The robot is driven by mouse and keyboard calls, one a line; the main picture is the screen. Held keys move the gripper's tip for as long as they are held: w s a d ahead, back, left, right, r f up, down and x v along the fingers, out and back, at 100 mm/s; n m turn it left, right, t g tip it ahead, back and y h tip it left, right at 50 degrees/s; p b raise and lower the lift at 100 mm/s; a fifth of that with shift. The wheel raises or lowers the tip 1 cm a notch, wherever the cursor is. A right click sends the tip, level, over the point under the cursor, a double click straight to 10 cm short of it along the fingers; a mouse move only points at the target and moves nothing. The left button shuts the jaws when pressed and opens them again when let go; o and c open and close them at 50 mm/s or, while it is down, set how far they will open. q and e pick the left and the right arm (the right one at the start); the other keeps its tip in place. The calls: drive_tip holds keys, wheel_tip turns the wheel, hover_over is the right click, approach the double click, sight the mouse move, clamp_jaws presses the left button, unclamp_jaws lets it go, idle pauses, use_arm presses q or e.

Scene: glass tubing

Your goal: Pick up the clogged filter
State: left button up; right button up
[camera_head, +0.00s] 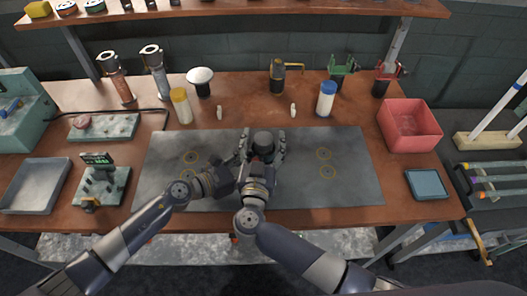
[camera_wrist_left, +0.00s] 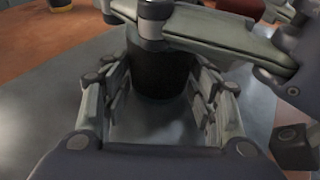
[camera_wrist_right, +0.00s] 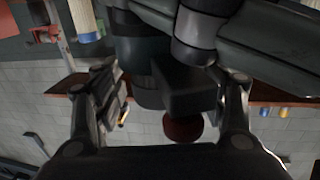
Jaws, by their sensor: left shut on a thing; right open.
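A dark cylinder (camera_head: 263,140), which looks like the filter, is over the middle of the grey mat (camera_head: 300,185). It also shows in the left wrist view (camera_wrist_left: 158,72), between the fingers of my left gripper (camera_wrist_left: 160,105), which is shut on it. In the head view the left gripper (camera_head: 236,168) is partly hidden at the cylinder's left. My right gripper (camera_head: 263,152) is open, its fingers on both sides of the cylinder. In the right wrist view dark parts (camera_wrist_right: 150,60) fill the gap between its fingers (camera_wrist_right: 165,105). I cannot tell whether the right fingers touch it.
A yellow-capped bottle (camera_head: 181,106), a white-topped dark holder (camera_head: 201,82) and a blue-capped bottle (camera_head: 326,99) stand behind the mat. A red bin (camera_head: 409,127) is at the right, a grey tray (camera_head: 37,187) at the left. The mat's right half is clear.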

drive_tip(key=shift+c, duration=0.5)
clamp_jaws()
wheel_tip(320, 180, up, 18)
use_arm(q)
drive_tip(key=o, duration=0.9)
drive_tip(key=v, duration=1.2)
